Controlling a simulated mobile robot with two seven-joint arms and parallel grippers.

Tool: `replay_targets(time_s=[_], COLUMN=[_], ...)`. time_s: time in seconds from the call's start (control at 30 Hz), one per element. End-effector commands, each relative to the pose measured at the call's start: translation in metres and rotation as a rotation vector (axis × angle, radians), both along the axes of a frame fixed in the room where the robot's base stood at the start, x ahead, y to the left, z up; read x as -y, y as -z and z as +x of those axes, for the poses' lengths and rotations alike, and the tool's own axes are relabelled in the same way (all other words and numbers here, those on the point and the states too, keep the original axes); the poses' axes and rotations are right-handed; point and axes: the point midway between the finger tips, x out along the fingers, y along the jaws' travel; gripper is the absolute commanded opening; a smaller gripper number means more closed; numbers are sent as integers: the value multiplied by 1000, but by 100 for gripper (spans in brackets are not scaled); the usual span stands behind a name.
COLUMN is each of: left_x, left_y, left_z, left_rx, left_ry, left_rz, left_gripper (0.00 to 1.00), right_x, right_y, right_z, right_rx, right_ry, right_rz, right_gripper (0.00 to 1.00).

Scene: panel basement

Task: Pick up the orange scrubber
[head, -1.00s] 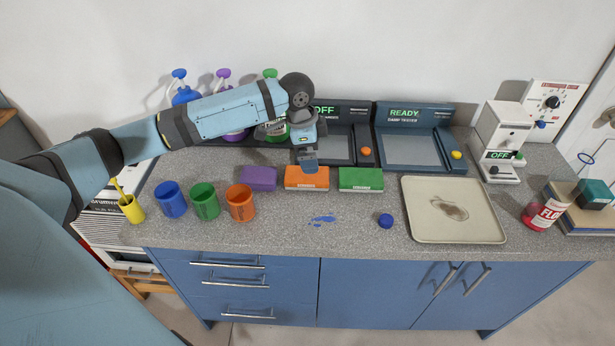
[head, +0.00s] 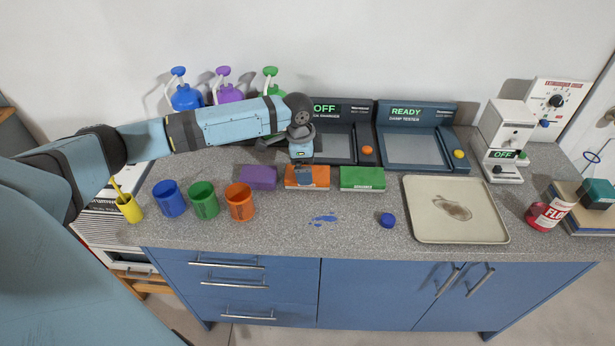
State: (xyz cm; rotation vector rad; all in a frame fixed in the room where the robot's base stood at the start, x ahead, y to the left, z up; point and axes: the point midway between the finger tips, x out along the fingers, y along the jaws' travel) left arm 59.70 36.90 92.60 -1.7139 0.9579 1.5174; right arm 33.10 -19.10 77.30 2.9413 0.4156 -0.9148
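The orange scrubber (head: 293,182) is a flat block on the grey speckled counter, between a purple scrubber (head: 259,177) and a green scrubber (head: 362,178). The scrubber appears to rest on the counter. My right gripper is not in view.
Blue (head: 170,199), green (head: 204,200) and orange (head: 240,202) cups stand left of the scrubbers. A blue puddle (head: 323,219), a blue ball-like thing (head: 387,220) and a stained tray (head: 420,233) lie in front and right. Two dark devices, one a damp tester (head: 412,150), stand behind.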

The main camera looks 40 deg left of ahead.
Motion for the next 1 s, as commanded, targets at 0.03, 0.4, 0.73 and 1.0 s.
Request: replay_targets(time_s=[0.03, 0.4, 0.73, 1.0], left_x=[1, 4, 4, 4], left_y=[8, 38, 38, 35], left_z=[-1, 1, 1, 1], left_rx=[-4, 0, 0, 1], left_ry=[0, 1, 1, 1], left_rz=[0, 1, 0, 0], left_gripper=[100, 100, 46, 46], right_x=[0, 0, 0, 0], right_y=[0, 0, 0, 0], right_z=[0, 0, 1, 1], right_rx=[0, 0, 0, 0], right_ry=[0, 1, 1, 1], right_rz=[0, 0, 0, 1], right_gripper=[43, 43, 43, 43])
